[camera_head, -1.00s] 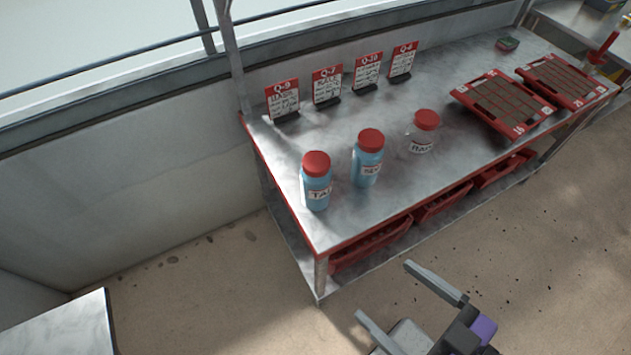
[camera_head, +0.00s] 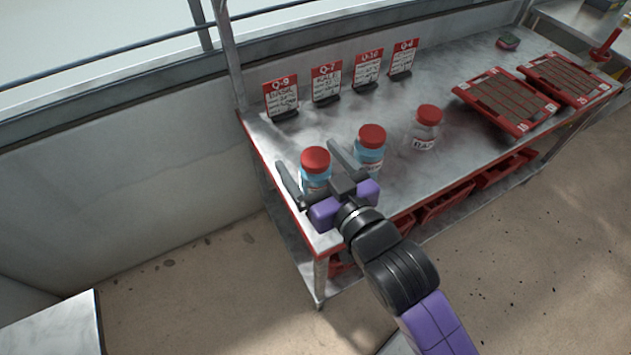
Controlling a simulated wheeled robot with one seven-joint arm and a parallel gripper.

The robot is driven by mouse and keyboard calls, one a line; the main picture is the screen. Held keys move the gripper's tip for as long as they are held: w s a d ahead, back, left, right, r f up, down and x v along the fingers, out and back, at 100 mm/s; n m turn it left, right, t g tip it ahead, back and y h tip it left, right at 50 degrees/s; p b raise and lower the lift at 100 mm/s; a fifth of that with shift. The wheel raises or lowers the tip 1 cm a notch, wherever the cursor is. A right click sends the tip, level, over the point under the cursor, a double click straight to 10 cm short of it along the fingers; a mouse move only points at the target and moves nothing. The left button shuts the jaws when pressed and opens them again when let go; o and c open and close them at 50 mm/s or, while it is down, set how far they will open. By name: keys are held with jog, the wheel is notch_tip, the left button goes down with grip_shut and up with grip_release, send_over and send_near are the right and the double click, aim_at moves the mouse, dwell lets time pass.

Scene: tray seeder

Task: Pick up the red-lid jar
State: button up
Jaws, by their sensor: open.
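Three red-lid jars stand upright in a row on the metal bench. The left blue jar (camera_head: 315,162) is at the bench's left end, the middle blue jar (camera_head: 371,146) is right of it, and a clear jar (camera_head: 427,127) is farther right. My gripper (camera_head: 309,153) is open, with one finger on each side of the left jar. Its palm hides the lower front of that jar and its label. The right finger lies between the left and middle jars. I cannot tell whether either finger touches a jar.
The metal bench (camera_head: 345,120) has several red sign cards (camera_head: 282,98) along its back. Two red seed trays (camera_head: 505,103) lie at the right. Red bins (camera_head: 447,203) hang under the front edge. The bench between the jars and cards is clear.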

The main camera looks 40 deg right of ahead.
aim_at(312, 154)
jog(key=d+f+g, duration=0.1)
jog(key=f, duration=0.1)
jog(key=w+d+f+m+g+h, duration=0.1)
jog(key=d+f+g, duration=0.1)
jog(key=d+f+m+g, duration=0.1)
jog(key=f+g, duration=0.1)
jog(key=shift+w+d+f, duration=0.15)
jog(key=shift+w, duration=0.1)
jog(key=shift+w+d+f, duration=0.1)
jog(key=shift+w+f, duration=0.05)
jog(key=shift+f, duration=0.05)
jog(key=shift+x, duration=3.6)
jog(key=shift+r, duration=0.1)
grip_shut()
